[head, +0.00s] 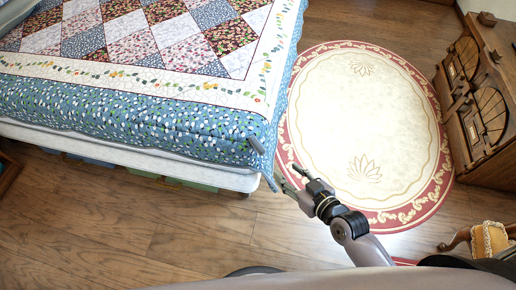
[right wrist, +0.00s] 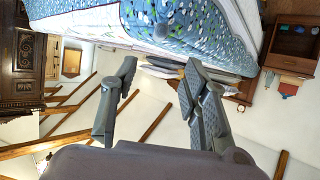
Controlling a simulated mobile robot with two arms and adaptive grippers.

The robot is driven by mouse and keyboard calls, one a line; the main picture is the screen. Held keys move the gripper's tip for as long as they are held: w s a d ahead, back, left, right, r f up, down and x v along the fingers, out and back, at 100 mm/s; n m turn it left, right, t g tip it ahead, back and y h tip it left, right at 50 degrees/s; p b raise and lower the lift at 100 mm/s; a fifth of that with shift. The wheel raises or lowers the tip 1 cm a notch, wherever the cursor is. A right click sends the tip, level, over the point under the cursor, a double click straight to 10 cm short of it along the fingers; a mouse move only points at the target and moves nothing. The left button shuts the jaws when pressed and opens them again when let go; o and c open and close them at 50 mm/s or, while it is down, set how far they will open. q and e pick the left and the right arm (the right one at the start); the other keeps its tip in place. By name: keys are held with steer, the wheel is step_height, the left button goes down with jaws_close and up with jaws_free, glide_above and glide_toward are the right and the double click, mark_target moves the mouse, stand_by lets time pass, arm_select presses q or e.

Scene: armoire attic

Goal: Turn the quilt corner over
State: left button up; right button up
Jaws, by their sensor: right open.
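The patchwork quilt (head: 165,105) covers the bed, with a blue flowered border that hangs over the near side. Its near right corner (head: 262,132) hangs at the bed's corner. My right gripper (head: 274,168) is at this corner, coming from the lower right. In the right wrist view the gripper (right wrist: 160,68) is open, and the blue quilt cloth (right wrist: 165,22) lies at and beyond its fingertips. I cannot tell whether the fingers touch the cloth. Nothing shows held between them. My left gripper is not in view.
A round cream rug (head: 350,125) with a red border lies right of the bed. A carved wooden cabinet (head: 480,105) stands at the far right, with a yellow cushioned seat (head: 488,240) below it. Wooden floor (head: 110,225) is clear in front of the bed.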

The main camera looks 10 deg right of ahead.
mark_target(260, 147)
steer(key=x, duration=1.1)
steer(key=b+x, duration=0.1)
steer(key=x, duration=0.5)
steer(key=shift+w+a+r, duration=0.15)
steer(key=shift+w+r, duration=0.05)
steer(key=shift+r, duration=0.05)
steer(key=shift+c, duration=0.2)
jaws_close()
